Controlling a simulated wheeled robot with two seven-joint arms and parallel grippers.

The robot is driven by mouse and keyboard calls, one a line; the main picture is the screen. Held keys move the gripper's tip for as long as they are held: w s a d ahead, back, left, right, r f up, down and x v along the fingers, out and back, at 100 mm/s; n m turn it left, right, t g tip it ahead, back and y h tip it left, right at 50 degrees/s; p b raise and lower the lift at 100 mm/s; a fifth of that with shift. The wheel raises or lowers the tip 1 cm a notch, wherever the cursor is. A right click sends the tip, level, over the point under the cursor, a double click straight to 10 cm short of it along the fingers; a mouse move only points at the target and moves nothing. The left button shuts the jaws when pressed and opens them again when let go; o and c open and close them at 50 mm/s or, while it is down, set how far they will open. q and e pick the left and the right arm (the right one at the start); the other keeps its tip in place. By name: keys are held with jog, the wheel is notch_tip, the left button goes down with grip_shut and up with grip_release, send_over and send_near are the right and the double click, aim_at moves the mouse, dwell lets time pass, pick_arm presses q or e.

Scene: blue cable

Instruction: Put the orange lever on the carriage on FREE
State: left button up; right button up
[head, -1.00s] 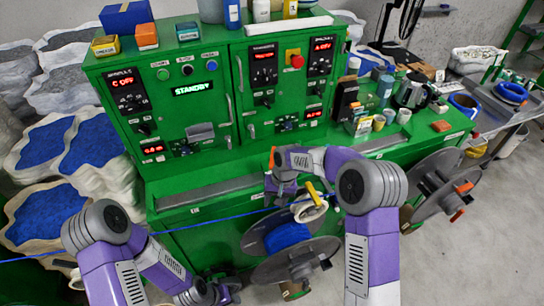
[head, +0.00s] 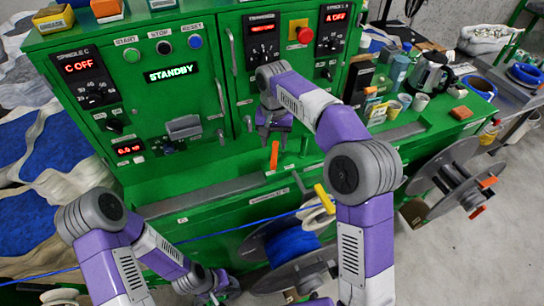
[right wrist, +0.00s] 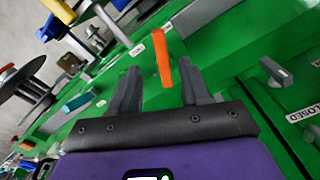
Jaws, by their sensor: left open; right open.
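The orange lever (head: 275,155) stands up near the front ledge of the green machine, right of centre in the head view. My right gripper (head: 273,130) is open and empty just above and behind it in that view. In the right wrist view the orange lever (right wrist: 163,58) shows between and beyond the two open fingertips of my right gripper (right wrist: 159,72). I see no contact.
Control panels (head: 150,90) rise behind. Jars and boxes (head: 385,105) stand to the right. In the right wrist view a grey knob (right wrist: 276,72) sits right of the fingers.

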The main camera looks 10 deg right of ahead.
aim_at(274, 160)
jog(key=shift+w+f, duration=0.35)
jog(key=shift+f, duration=0.25)
jog(key=shift+s+f+b, duration=0.15)
jog(key=shift+f+b, duration=0.2)
jog(key=shift+f, duration=1.35)
jog(key=shift+s+f+b, duration=0.15)
jog(key=shift+f+b, duration=0.15)
jog(key=shift+f, duration=1.4)
grip_shut()
